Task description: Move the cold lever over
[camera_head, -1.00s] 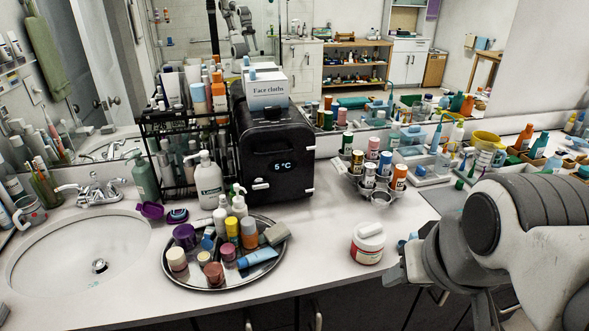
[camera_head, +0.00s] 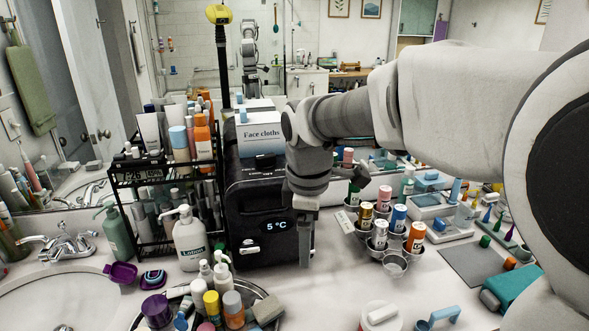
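The chrome faucet (camera_head: 62,243) stands behind the white sink (camera_head: 50,292) at the left edge. It has two lever handles, a left one (camera_head: 30,240) and a right one (camera_head: 89,234); I cannot read which is cold. My gripper (camera_head: 305,250) points down in front of the right side of the black mini fridge (camera_head: 262,208), far to the right of the faucet and touching neither lever. Its fingers are seen edge-on, so their opening is unclear. Nothing is visibly held.
A black rack (camera_head: 165,180) of bottles, a lotion pump (camera_head: 189,239) and a green pump bottle (camera_head: 117,233) stand between faucet and fridge. A round tray (camera_head: 272,296) of cosmetics is in front. A tiered can holder (camera_head: 395,264) stands right of my gripper.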

